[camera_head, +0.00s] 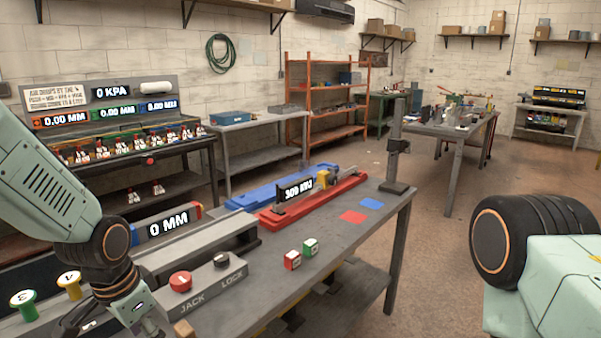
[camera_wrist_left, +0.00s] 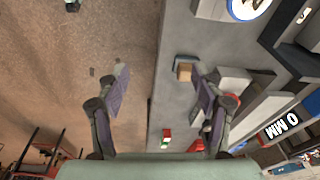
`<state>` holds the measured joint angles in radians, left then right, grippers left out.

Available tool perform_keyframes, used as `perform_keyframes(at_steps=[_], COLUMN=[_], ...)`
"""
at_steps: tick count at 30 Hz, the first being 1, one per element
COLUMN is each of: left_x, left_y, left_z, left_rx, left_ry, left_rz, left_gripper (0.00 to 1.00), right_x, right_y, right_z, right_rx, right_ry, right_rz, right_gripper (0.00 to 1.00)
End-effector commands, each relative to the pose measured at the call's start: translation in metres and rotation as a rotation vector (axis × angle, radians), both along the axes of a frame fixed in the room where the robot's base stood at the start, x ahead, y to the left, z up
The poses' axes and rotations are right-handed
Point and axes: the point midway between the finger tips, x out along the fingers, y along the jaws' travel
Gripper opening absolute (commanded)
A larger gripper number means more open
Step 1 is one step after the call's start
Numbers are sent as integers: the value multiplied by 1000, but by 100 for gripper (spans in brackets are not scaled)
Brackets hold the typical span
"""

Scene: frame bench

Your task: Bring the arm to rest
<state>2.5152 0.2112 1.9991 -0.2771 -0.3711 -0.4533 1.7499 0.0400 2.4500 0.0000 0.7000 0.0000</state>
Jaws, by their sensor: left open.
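My left arm (camera_head: 70,200) comes in from the left in the head view and reaches down over the near part of the grey bench (camera_head: 335,235). Its gripper is mostly cut off there by the bottom edge. In the left wrist view my left gripper (camera_wrist_left: 160,85) is open, with its two fingers wide apart and nothing between them. One finger is over the brown floor and the other over the bench. A small tan block (camera_wrist_left: 184,72) shows beside the bench-side fingertip; I cannot tell whether they touch. My right gripper is not in view.
The bench carries a red knob (camera_head: 180,281) on the JACK LOCK box, a 0 MM display (camera_head: 167,223), red (camera_head: 292,260) and green (camera_head: 310,247) cubes, and a long red fixture (camera_head: 315,202). An upright post (camera_head: 396,150) stands at the far corner. Open floor (camera_head: 440,270) lies right.

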Motion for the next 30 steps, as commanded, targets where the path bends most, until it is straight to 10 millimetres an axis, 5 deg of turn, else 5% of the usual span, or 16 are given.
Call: perform_keyframes(at_steps=[8,13,21,30], left_x=[12,-15,-128,-256], left_y=[-18,-31,-33,-33], left_z=[-25,-97,-234,-320], left_rx=[-91,-154,-131,-25], left_ry=[-155,-197,-121,113], left_rz=[191,367,601,610], left_gripper=[67,67,67,67], right_x=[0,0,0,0], right_y=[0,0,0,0], right_z=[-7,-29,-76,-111], right_rx=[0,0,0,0], right_ry=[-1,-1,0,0], right_rz=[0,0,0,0], right_gripper=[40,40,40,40])
